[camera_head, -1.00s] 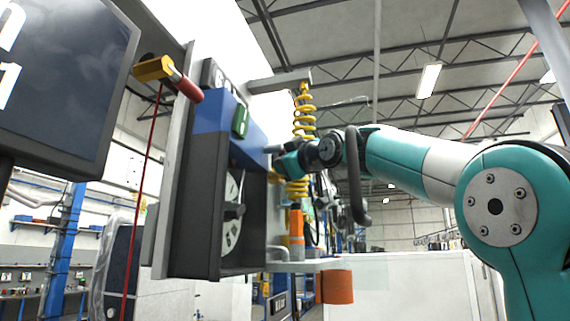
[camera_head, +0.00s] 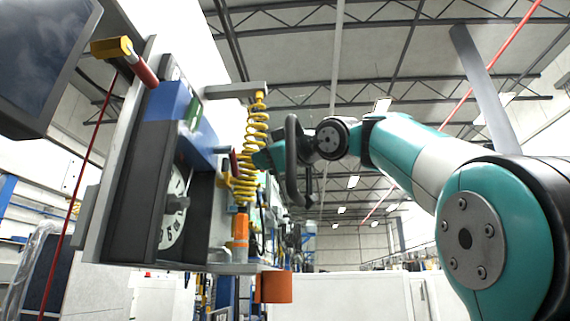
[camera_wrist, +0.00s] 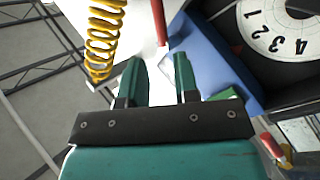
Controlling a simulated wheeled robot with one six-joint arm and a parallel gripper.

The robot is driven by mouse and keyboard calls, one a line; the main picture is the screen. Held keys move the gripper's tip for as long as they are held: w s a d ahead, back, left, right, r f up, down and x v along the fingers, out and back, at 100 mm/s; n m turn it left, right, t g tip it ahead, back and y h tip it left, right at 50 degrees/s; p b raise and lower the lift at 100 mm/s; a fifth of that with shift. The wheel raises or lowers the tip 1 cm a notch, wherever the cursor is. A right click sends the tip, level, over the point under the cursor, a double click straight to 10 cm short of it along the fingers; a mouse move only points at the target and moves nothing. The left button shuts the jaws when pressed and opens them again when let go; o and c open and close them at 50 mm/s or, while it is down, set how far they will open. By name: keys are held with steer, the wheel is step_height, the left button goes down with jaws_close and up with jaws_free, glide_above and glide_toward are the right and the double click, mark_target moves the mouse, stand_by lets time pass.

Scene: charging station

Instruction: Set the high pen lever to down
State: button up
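Two levers with red handles show, and I cannot tell for sure which is the high pen lever. A short red lever (camera_head: 233,163) sticks up at the right end of the blue housing (camera_head: 170,104); in the wrist view its red handle (camera_wrist: 158,22) lies just beyond the fingertips, in line with the gap. Another lever with a yellow hub and red handle (camera_head: 125,60) juts from the upper left of the panel, slanting down to the right. My gripper (camera_head: 262,158) is beside the short red lever; in the wrist view its green fingers (camera_wrist: 158,72) are apart and empty.
A yellow coiled cable (camera_head: 256,130) hangs close to my gripper, above an orange holder (camera_head: 240,238). A white dial (camera_head: 175,210) sits inside the dark box below the blue housing. A screen (camera_head: 35,60) is at far left.

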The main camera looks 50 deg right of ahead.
steer(key=shift+s+f+b, duration=0.2)
steer(key=shift+s+b, duration=0.05)
steer(key=shift+s, duration=1.1)
steer(key=shift+s+f+b, duration=0.2)
steer(key=shift+s, duration=1.1)
